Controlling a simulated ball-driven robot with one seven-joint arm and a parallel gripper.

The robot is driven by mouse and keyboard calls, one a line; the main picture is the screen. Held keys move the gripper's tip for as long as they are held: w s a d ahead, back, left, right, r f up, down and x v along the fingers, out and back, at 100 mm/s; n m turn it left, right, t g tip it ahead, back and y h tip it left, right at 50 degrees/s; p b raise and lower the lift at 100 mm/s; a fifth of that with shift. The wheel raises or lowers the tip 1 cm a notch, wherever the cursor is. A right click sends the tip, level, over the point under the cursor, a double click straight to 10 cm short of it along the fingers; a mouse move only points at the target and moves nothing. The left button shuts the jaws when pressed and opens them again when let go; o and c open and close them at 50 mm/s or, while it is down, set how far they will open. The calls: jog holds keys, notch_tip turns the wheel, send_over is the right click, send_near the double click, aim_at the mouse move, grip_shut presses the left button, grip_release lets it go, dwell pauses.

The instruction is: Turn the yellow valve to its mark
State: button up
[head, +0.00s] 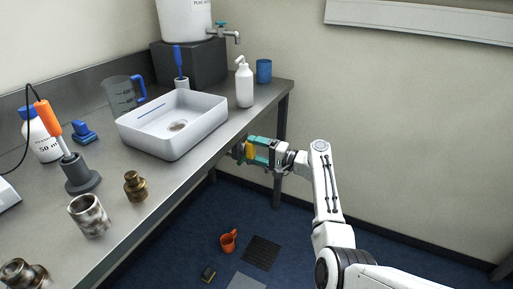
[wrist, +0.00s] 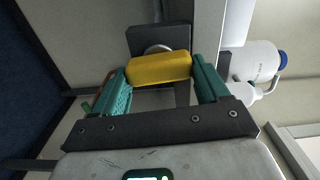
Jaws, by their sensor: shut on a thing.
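The yellow valve handle (wrist: 160,69) is a thick yellow bar in the wrist view, in front of a dark grey block (wrist: 158,38) with a round metal collar. My gripper (wrist: 161,84) has its two teal fingers at either end of the bar, shut on it. In the head view the yellow valve (head: 251,149) shows small between the teal fingers of my gripper (head: 253,152), beside the table's front edge. I cannot make out the mark in either view.
An orange mug (head: 228,241) and a dark mat (head: 262,253) lie on the blue floor below.

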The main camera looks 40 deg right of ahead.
jog(key=shift+w+r+m, duration=0.15)
jog(key=shift+r+m, duration=0.05)
jog(key=shift+m, duration=0.3)
jog(key=o, duration=1.1)
jog(key=shift+f, duration=0.15)
jog(key=shift+c, duration=0.2)
jog(key=p+v, duration=0.1)
jog(key=v, duration=0.9)
jog(key=shift+s, duration=0.4)
jog(key=shift+d, duration=0.15)
